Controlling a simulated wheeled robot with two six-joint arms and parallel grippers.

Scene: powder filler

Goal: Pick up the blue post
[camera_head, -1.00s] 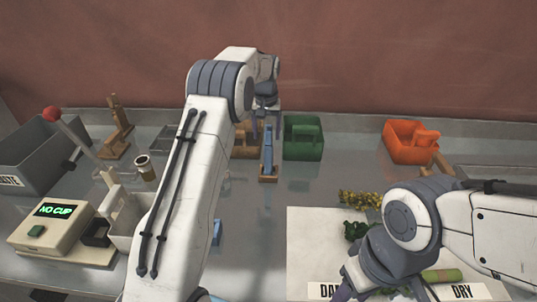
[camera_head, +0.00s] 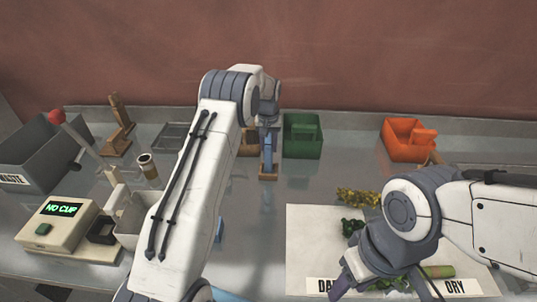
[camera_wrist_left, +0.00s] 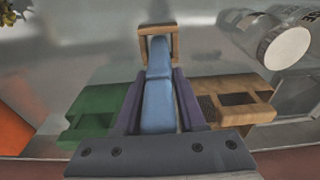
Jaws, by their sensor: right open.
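The blue post (camera_head: 268,157) stands at a wooden base (camera_head: 268,178) in the middle of the table. In the left wrist view the blue post (camera_wrist_left: 158,98) lies between my left gripper's two purple fingers (camera_wrist_left: 160,85), with a wooden frame (camera_wrist_left: 172,41) around its far end. The fingers flank it closely; whether they press on it is unclear. In the head view my left gripper (camera_head: 268,122) is over the post's upper part and partly hidden by its own arm. My right gripper (camera_head: 385,285) is open at the lower right, over the white mat.
A green bin (camera_head: 303,136) is right of the post, and a brown wooden bin (camera_head: 249,142) is left of it. An orange bin (camera_head: 408,140) stands at the back right. A scale reading NO CUP (camera_head: 62,225) is at the left.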

